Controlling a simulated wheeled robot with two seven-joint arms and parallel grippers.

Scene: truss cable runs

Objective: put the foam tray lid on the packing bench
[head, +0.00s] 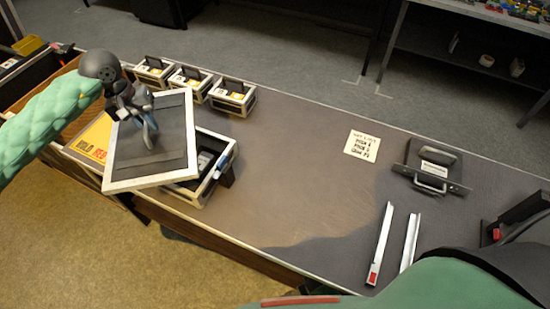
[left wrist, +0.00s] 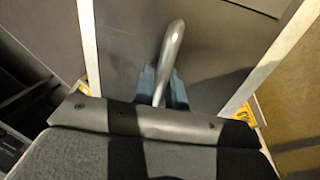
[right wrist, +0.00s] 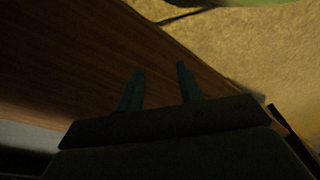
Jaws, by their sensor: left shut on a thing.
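The foam tray lid (head: 122,152), a grey panel with a white frame, is held tilted above the left part of the packing bench (head: 290,155). My left gripper (head: 151,138) is shut on the lid's handle. In the left wrist view the bar handle (left wrist: 172,52) rises between the fingers (left wrist: 163,88). An open white-rimmed tray (head: 212,186) with dark contents stands on the bench, partly hidden behind the lid. My right gripper shows only in the right wrist view (right wrist: 159,84), open and empty, its fingers apart near a brown wooden face and the floor.
Several small white-rimmed bins (head: 232,97) line the bench's far left edge. A yellow sheet (head: 92,141) lies left of the lid. A note card (head: 362,145), a dark handled plate (head: 433,170) and two white rails (head: 380,244) lie to the right. The bench middle is clear.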

